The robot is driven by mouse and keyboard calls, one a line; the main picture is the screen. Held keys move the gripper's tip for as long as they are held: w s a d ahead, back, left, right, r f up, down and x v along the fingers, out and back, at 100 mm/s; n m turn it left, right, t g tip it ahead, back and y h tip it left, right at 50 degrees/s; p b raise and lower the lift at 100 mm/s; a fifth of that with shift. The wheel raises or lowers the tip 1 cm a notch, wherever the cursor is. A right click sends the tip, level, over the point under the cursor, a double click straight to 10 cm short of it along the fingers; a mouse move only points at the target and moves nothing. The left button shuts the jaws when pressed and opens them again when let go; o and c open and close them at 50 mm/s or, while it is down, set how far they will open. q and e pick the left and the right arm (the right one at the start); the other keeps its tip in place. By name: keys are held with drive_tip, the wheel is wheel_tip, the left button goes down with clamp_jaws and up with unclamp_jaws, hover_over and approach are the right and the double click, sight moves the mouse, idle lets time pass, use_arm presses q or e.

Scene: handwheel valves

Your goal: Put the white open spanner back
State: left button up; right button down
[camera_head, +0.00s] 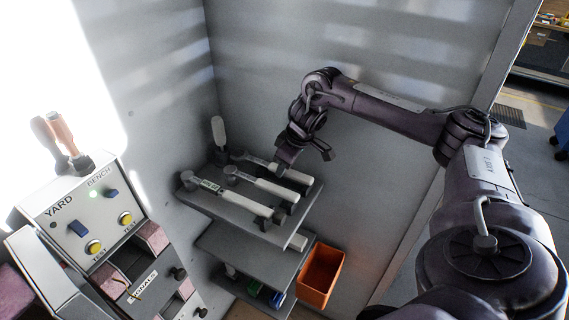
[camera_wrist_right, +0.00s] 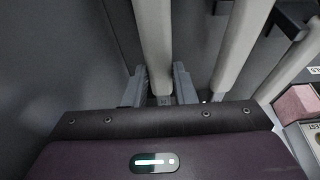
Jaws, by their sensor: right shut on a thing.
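My right gripper (camera_head: 293,161) is over the far side of the upper shelf (camera_head: 252,224), at its back row. In the right wrist view its fingers (camera_wrist_right: 160,88) stand on both sides of a long white spanner handle (camera_wrist_right: 153,40), and they are shut on it. This white spanner (camera_head: 262,164) lies along the shelf's back row in the head view, partly hidden by the gripper. Its jaw end cannot be made out, nor whether it rests on its supports. My left gripper is not in view.
Two more pale tools, a middle one (camera_head: 276,189) and a front one (camera_head: 235,199), lie close beside on the shelf. An upright pale handle (camera_head: 218,132) stands at the back left. An orange bin (camera_head: 321,275) is below right. A control panel (camera_head: 88,215) stands left.

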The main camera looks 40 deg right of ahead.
drive_tip(key=shift+f, duration=0.3)
drive_tip(key=c, duration=0.6)
unclamp_jaws()
drive_tip(key=shift+c, duration=0.2)
drive_tip(key=shift+r, duration=0.15)
drive_tip(key=shift+p+v, duration=2.7)
drive_tip(key=shift+v, duration=0.15)
